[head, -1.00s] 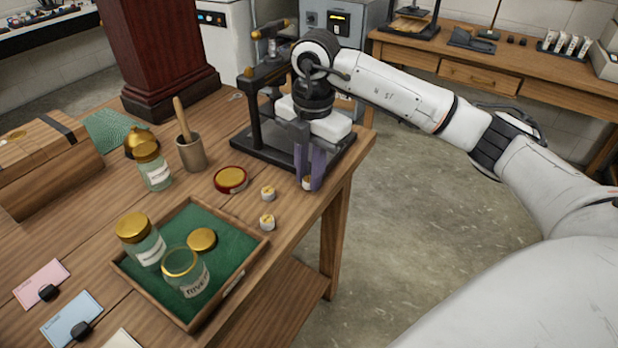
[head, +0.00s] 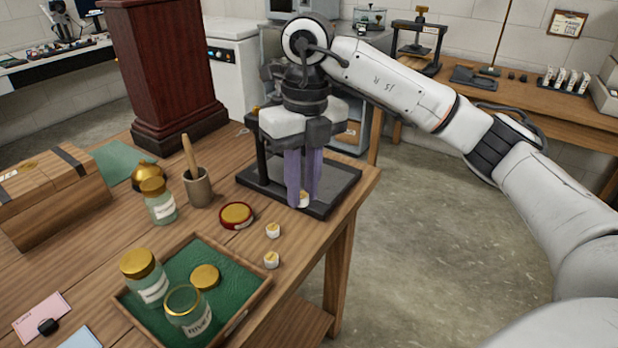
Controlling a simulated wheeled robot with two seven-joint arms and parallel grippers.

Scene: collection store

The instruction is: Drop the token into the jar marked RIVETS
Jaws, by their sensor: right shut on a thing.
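My right gripper (head: 304,196) is shut on a small white token with a gold face (head: 304,200), held at the fingertips in front of the black stand's base. The jar marked RIVETS (head: 187,318) is open-topped with a gold rim and stands upright in the green-lined tray (head: 250,303), at the tray's near side. A loose gold lid (head: 205,277) lies behind it in the tray. Two similar tokens (head: 273,230) (head: 271,260) rest on the table between the tray and the gripper. My left gripper is not in view.
A gold-lidded jar (head: 144,278) stands in the tray left of the open one; another (head: 159,202) is behind the tray. A red-rimmed gold disc (head: 236,215), a pestle cup (head: 197,186) and the black stand (head: 335,194) are near. A wooden box (head: 45,200) is left.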

